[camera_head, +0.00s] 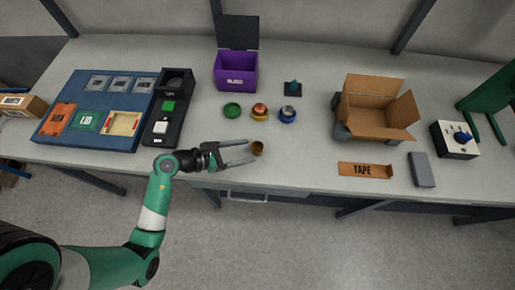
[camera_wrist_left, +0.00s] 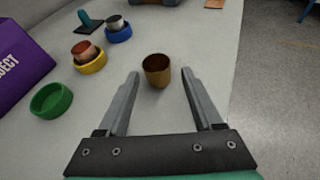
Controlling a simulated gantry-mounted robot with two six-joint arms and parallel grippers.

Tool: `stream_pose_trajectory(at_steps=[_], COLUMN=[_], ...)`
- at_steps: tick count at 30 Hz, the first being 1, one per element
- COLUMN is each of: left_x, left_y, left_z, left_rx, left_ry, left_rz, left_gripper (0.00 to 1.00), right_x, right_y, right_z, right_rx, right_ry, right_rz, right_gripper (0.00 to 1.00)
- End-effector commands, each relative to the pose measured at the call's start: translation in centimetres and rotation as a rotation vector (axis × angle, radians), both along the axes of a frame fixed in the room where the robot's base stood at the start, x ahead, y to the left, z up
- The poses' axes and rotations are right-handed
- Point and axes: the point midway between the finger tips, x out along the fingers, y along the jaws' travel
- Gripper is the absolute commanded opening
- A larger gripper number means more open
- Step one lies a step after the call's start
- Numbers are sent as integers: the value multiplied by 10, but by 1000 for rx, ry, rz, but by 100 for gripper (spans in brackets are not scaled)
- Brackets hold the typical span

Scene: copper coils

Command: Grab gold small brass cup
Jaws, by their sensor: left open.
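The small brass cup (camera_head: 257,148) stands upright on the table near its front edge. In the left wrist view the cup (camera_wrist_left: 156,71) is upright with its open mouth showing, just ahead of the fingertips and roughly centred between them. My left gripper (camera_head: 252,152) is open, its two fingers pointing right toward the cup. In the left wrist view the open left gripper (camera_wrist_left: 162,76) has one finger on each side, with nothing held. I cannot tell whether a fingertip touches the cup. My right gripper does not show.
Behind the cup stand a green ring (camera_head: 232,110), a yellow ring with a copper piece (camera_head: 259,112) and a blue ring with a metal piece (camera_head: 288,115). A purple box (camera_head: 237,72) stands at the back. An open cardboard box (camera_head: 375,109) and TAPE strip (camera_head: 366,170) are right.

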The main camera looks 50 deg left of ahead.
Motion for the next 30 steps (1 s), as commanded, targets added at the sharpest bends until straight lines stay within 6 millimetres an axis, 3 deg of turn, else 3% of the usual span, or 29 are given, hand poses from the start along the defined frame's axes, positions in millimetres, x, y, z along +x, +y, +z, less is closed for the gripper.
stream_pose_trajectory(at_steps=[4,12,20,30], left_x=[6,43,47,46], left_y=[-3,-16,-16,-16], left_z=[-3,-17,-16,-16], left_rx=[1,0,0,0], left_ry=[0,-1,0,0], left_rz=[-4,-4,0,0], left_gripper=[67,67,67,6], right_x=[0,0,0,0], right_y=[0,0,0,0], right_z=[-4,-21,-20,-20], right_rx=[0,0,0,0], right_ry=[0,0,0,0], right_rz=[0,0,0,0], right_gripper=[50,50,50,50])
